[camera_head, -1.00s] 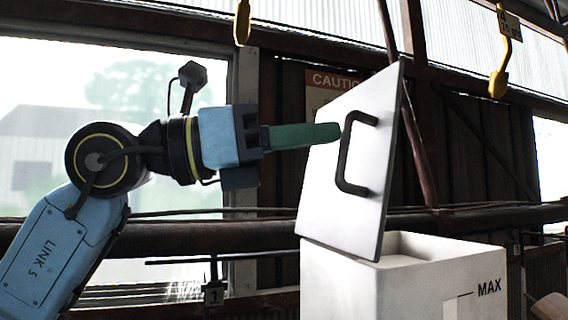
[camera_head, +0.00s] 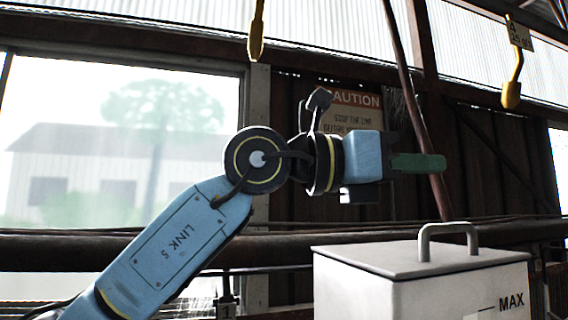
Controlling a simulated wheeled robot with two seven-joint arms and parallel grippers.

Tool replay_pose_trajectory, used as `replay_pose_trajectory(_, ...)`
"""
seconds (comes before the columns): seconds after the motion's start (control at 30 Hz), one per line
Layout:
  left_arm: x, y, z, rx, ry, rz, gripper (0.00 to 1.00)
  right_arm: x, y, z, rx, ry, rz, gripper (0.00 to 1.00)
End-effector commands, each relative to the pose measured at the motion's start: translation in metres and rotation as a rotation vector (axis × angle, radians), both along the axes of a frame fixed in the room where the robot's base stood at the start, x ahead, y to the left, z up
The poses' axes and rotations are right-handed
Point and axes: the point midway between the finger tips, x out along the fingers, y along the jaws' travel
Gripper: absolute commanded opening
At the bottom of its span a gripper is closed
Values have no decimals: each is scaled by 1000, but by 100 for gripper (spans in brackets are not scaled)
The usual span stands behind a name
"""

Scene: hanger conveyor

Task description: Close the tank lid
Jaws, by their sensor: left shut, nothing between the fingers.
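The tank (camera_head: 400,301) is a white box at the lower right with a MAX mark on its front. Its grey lid (camera_head: 385,258) lies flat across the tank top, with the grey handle (camera_head: 447,227) standing up on it. I see no clear gap between lid and rim. My left gripper (camera_head: 440,163) is shut and empty, its green fingers pointing right. It is above the lid and apart from it, just above the handle in the picture. My right gripper is not in view.
Yellow hangers (camera_head: 511,93) hang at the top, one more (camera_head: 256,38) left of centre. A caution sign (camera_head: 352,100) is on the wall behind my left arm. A horizontal pipe (camera_head: 130,248) runs behind the tank. Free space lies right of my gripper.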

Motion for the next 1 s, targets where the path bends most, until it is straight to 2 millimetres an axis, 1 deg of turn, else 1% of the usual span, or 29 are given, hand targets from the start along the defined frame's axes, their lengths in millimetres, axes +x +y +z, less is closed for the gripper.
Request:
replay_pose_trajectory(0.03, 2, -5, -1, 0, 1, -1, 0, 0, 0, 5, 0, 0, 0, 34)
replay_pose_trajectory(0.2, 6, -18, -11, 138, 57, 0, 0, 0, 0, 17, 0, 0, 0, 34)
replay_pose_trajectory(0.5, 12, -33, -31, 302, 126, 0, 0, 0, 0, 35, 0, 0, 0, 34)
replay_pose_trajectory(0.7, 13, -37, -38, 355, 148, 0, 0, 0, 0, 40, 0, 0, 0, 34)
replay_pose_trajectory(1.0, 14, -38, -42, 374, 156, 1, 0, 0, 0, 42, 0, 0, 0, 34)
